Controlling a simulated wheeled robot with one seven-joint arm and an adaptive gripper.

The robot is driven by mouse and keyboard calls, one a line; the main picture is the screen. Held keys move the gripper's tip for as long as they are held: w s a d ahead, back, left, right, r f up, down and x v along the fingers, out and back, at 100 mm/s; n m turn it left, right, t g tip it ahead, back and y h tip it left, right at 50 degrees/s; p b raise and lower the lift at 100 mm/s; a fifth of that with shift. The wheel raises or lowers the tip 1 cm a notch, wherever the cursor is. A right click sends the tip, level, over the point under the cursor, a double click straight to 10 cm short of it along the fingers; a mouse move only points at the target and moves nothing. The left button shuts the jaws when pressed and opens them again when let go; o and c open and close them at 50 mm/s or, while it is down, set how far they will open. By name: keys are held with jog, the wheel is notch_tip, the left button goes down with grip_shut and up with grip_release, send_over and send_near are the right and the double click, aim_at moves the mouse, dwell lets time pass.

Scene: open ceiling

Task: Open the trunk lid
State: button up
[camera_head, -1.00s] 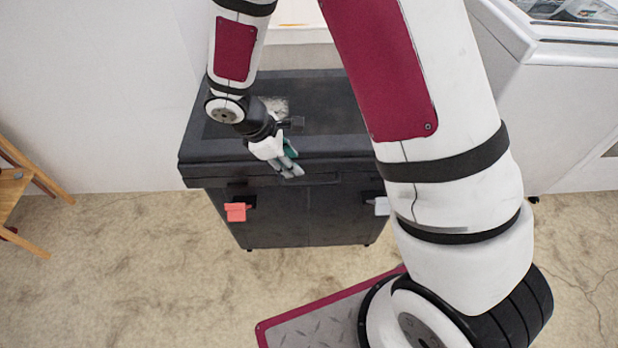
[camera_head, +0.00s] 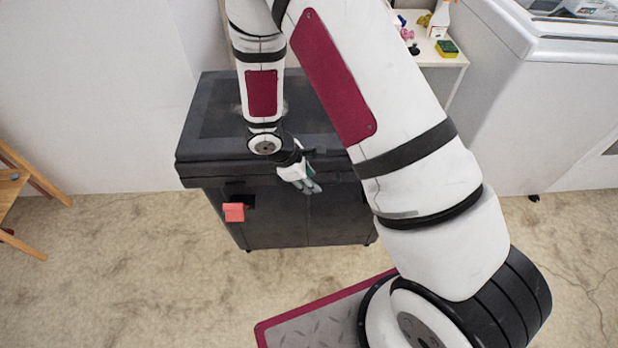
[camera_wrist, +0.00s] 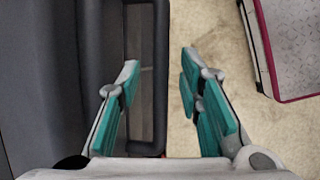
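The trunk (camera_head: 300,220) is a dark grey box against the wall in the head view. Its lid (camera_head: 205,125) lies flat and closed on top. My gripper (camera_head: 313,188) is at the lid's front edge, right of its middle. In the wrist view, my gripper (camera_wrist: 161,75) is open, with green finger pads. A dark handle bar (camera_wrist: 161,100) at the lid's front runs between the two fingers in the picture. The left finger overlaps the handle's opening and the right one shows over the floor. Contact cannot be told. My arm hides the trunk's right front.
An orange-red tab (camera_head: 233,212) is on the trunk's front left. A white shelf (camera_head: 440,58) with a spray bottle and sponge stands behind right, beside a white chest-like appliance (camera_head: 530,110). A wooden chair (camera_head: 15,190) is at far left.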

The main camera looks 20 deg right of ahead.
grip_shut()
